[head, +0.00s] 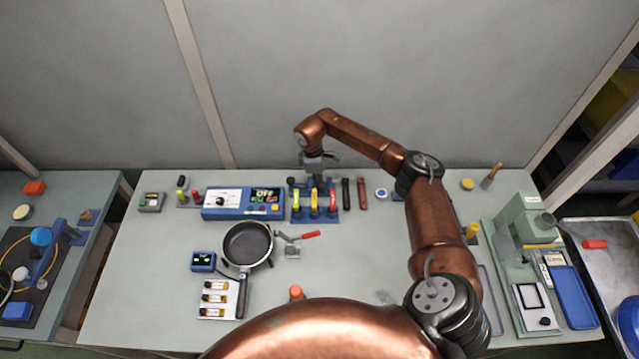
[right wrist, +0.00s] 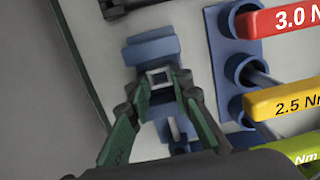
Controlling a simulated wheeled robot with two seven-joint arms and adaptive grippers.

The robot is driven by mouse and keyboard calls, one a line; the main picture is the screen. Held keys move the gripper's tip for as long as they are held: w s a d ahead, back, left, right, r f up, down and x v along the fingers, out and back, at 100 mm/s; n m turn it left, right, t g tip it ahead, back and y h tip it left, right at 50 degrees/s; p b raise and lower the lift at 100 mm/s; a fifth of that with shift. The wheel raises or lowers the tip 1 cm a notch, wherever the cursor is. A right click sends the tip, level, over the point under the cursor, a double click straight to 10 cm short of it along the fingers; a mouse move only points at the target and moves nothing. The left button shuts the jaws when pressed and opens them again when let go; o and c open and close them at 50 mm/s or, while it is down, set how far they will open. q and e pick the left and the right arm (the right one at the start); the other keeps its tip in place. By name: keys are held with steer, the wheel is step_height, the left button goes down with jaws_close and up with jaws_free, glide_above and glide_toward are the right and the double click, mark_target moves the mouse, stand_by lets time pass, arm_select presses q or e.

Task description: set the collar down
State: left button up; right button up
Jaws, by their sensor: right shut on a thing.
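My right gripper (head: 318,178) is at the back of the table, just behind the tool rack (head: 315,215). In the right wrist view the green fingers of my right gripper (right wrist: 158,88) are closed on a small grey square-edged piece with a pale middle, which looks like the collar (right wrist: 160,78). A blue block (right wrist: 150,50) lies right beyond it; I cannot tell whether the collar touches it. The collar cannot be made out in the head view. My left gripper is not in view.
The rack holds red, yellow and green torque drivers, the red one (right wrist: 282,20) marked 3.0 Nm. A blue meter (head: 242,203) stands left of the rack. A pan (head: 247,243) lies in front. The table's middle right is fairly clear.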

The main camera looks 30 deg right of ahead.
steer(key=shift+f, duration=0.1)
steer(key=o, duration=0.4)
steer(key=shift+f, duration=0.1)
steer(key=o, duration=0.5)
steer(key=shift+c, duration=0.2)
step_height(320, 180, up, 12)
steer(key=a, duration=0.1)
steer(key=shift+w+a+r, duration=0.15)
steer(key=shift+w+r, duration=0.05)
steer(key=shift+w, duration=0.2)
